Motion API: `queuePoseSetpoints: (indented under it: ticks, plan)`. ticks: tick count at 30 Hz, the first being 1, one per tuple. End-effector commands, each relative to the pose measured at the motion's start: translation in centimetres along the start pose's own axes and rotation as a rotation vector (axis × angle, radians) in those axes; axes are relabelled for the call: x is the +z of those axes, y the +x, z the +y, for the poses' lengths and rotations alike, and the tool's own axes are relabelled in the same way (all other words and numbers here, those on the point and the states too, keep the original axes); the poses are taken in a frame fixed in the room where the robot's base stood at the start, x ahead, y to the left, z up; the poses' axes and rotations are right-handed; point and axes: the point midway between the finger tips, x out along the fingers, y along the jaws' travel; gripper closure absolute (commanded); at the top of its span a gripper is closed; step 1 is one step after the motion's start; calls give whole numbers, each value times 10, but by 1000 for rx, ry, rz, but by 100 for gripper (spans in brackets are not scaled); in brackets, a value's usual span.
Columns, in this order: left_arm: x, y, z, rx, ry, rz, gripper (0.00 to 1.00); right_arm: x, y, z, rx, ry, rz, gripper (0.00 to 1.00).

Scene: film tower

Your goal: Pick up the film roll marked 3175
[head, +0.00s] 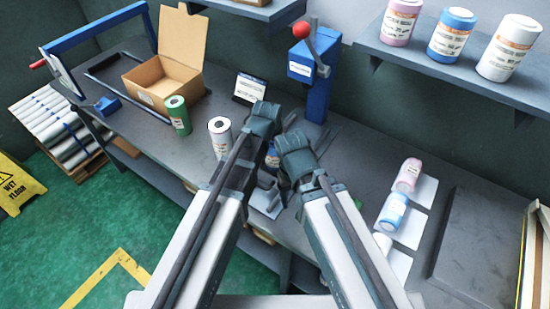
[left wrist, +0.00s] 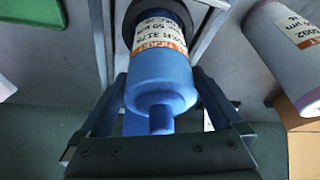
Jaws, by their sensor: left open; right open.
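The film roll marked 3175 (left wrist: 160,80) is blue with a white and orange label, partly legible as 3175 in the left wrist view. A narrower blue stub on its end faces the camera. My left gripper (left wrist: 160,95) is open, with one finger on each side of the roll; I cannot tell whether they touch it. In the head view only a bit of the blue roll (head: 272,158) shows between my arms. My right gripper (head: 308,130) is open and empty, close to the left arm near the blue lever press.
A white roll (head: 220,137) and a green roll (head: 178,115) stand to the left on the bench, near an open cardboard box (head: 165,72). The blue press (head: 311,82) stands behind. Several rolls lie on white sheets at right. A shelf (head: 440,68) holds more rolls.

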Motion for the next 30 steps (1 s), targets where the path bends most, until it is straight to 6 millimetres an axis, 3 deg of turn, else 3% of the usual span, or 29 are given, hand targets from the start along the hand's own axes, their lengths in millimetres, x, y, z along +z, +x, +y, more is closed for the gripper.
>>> queuePoseSetpoints:
  ticks: [1,3,12,27,29,30]
  plan:
    - [1,14,0,0,0,0,0,-1,13,-1,0,0,0,24]
    - [1,20,0,0,0,0,0,-1,19,-2,0,0,0,24]
    - [0,21,0,0,0,0,0,-1,19,-2,0,0,0,24]
    - [0,21,0,0,0,0,90,-1,19,-2,0,0,0,24]
    - [0,21,0,0,0,0,100,-1,19,-2,0,0,0,24]
    - [0,21,0,0,0,1,100,-1,19,-2,0,0,0,24]
